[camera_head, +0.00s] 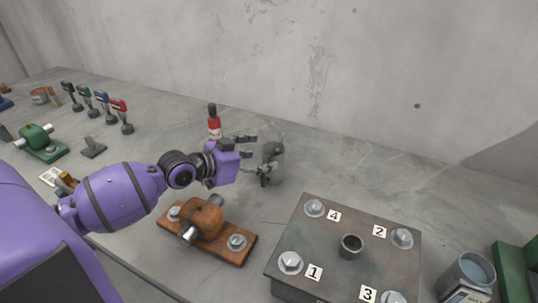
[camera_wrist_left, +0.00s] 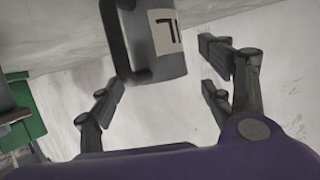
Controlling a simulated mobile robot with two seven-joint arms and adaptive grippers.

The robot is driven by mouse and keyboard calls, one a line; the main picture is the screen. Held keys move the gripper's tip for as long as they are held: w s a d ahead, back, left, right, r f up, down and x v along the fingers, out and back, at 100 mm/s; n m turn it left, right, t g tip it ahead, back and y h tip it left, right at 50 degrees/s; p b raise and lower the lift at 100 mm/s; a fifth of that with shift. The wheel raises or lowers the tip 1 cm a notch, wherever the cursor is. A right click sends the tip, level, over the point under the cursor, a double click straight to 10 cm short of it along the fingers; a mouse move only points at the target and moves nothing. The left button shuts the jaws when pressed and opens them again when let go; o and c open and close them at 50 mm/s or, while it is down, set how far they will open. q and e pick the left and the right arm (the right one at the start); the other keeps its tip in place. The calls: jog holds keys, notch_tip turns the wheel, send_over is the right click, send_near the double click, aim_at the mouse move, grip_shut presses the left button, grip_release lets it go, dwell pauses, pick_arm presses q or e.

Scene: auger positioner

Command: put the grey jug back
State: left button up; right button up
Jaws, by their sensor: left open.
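The grey jug (camera_head: 277,165) is on the bench just beyond my left gripper (camera_head: 259,156), partly covered by the fingers in the head view. In the left wrist view the grey jug (camera_wrist_left: 168,66) shows its dark handle and a pale label with black marks, near the top of the picture. My left gripper (camera_wrist_left: 160,84) is open, its fingers spread to either side of the jug's near end. I cannot tell whether the fingers touch it. My right gripper is not in view.
A red bottle with a dark cap (camera_head: 214,126) stands just behind my left gripper.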

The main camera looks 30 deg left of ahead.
pick_arm(q)
jog(key=shift+v, duration=1.05)
jog(key=shift+s+r, duration=0.1)
jog(key=shift+s, duration=0.1)
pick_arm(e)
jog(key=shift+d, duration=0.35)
pick_arm(q)
jog(key=shift+a, duration=0.1)
